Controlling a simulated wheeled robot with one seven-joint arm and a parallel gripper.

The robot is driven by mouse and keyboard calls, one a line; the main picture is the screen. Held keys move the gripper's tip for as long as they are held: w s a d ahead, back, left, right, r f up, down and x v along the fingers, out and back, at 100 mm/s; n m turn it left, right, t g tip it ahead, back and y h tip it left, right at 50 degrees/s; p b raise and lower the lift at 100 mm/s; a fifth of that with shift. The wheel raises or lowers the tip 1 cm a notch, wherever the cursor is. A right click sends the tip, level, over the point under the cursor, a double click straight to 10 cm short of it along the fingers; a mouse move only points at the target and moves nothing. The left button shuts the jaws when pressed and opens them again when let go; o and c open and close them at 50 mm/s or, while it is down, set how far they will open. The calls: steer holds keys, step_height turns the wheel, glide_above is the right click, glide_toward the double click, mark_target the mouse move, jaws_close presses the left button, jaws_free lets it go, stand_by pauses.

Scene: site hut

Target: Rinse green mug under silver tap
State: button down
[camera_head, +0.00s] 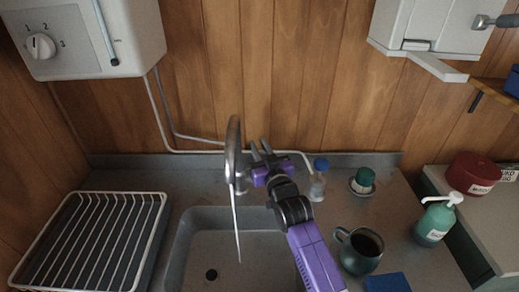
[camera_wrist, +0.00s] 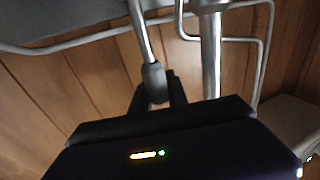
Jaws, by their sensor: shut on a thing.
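The green mug (camera_head: 357,254) stands upright on the counter to the right of the sink; its inside looks dark. The silver tap (camera_head: 233,145) rises at the back of the sink, and a thin pale line that looks like running water drops from its spout. My gripper (camera_head: 261,148) is beside the tap, away from the mug. In the wrist view my gripper (camera_wrist: 159,88) is shut on the grey end of the tap lever (camera_wrist: 153,78), with the tap post (camera_wrist: 210,50) just right of it.
The sink (camera_head: 192,240) is below the tap, with a wire rack (camera_head: 152,194) to its left. A clear bottle (camera_head: 317,188), a green jar (camera_head: 364,178), a blue sponge or cloth (camera_head: 388,282) and a soap dispenser (camera_head: 436,222) stand to the right.

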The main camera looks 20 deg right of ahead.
steer(key=shift+s+a+r+t+b, duration=0.15)
steer(key=shift+s+t+b, duration=0.35)
steer(key=shift+b, duration=0.4)
steer(key=c, duration=1.3)
jaws_free()
steer(key=shift+s, duration=0.1)
steer(key=s, duration=0.5)
steer(key=s+f+b, duration=0.1)
steer(key=s, duration=0.1)
steer(key=shift+s, duration=0.3)
